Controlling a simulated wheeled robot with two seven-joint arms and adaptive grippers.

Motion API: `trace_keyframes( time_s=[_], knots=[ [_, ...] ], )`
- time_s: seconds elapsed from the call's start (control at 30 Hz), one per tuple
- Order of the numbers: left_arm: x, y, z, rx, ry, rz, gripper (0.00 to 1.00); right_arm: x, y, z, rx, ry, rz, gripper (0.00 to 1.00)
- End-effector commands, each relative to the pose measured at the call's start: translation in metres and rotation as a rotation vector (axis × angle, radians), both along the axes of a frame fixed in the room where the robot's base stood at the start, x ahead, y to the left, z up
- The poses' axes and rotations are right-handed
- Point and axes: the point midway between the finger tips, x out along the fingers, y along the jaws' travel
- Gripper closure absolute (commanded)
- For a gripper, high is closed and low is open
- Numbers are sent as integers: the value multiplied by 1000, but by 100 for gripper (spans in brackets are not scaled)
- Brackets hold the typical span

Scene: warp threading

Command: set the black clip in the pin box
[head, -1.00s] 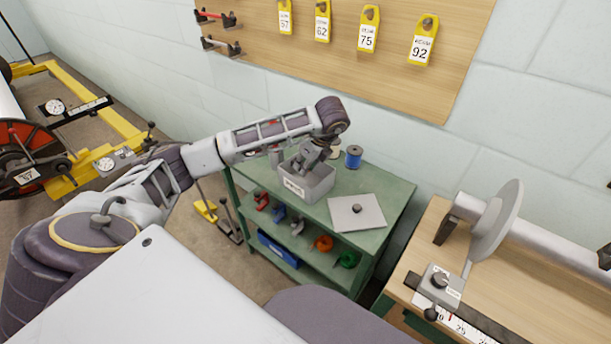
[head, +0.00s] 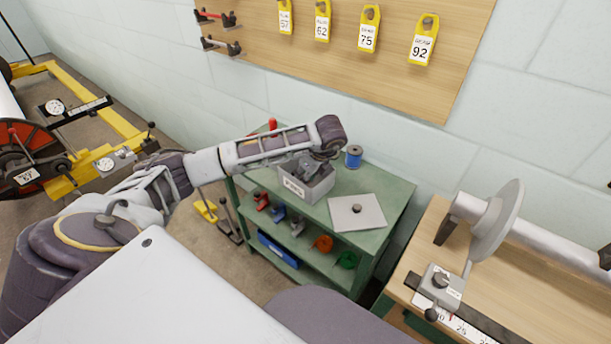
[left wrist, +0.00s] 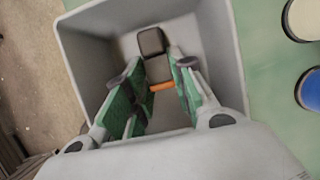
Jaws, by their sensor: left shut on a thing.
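The grey pin box (head: 318,190) stands open on top of the green cart, with a label on its front. My left gripper (head: 302,174) reaches down into it from above. In the left wrist view the box's inner wall (left wrist: 85,65) surrounds the fingers. The black clip (left wrist: 152,43), with an orange bar below its dark end, sits between the green-padded fingers of my left gripper (left wrist: 158,85), which is shut on it. The clip is inside the box's mouth; whether it touches the floor of the box I cannot tell. My right gripper is out of view.
A grey square plate with a knob (head: 372,215) lies right of the box. A blue spool (head: 353,155) stands behind it. The cart's lower shelf (head: 310,262) holds clips and spools. A wooden bench (head: 540,275) with a roller is at right.

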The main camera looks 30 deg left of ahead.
Motion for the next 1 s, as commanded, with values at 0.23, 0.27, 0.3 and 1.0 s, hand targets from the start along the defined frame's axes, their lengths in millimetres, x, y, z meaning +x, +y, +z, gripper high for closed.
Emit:
trace_keyframes(
  time_s=[0.23, 0.27, 0.3, 1.0],
  knots=[
    [0, 0, -1, 0, 0, 0, 59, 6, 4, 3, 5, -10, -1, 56],
    [0, 0, -1, 0, 0, 0, 55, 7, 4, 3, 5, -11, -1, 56],
    [0, 0, -1, 0, 0, 0, 54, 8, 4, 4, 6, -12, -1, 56],
    [-1, -9, 22, -1, -2, -1, 54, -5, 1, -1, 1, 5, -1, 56]
  ],
)
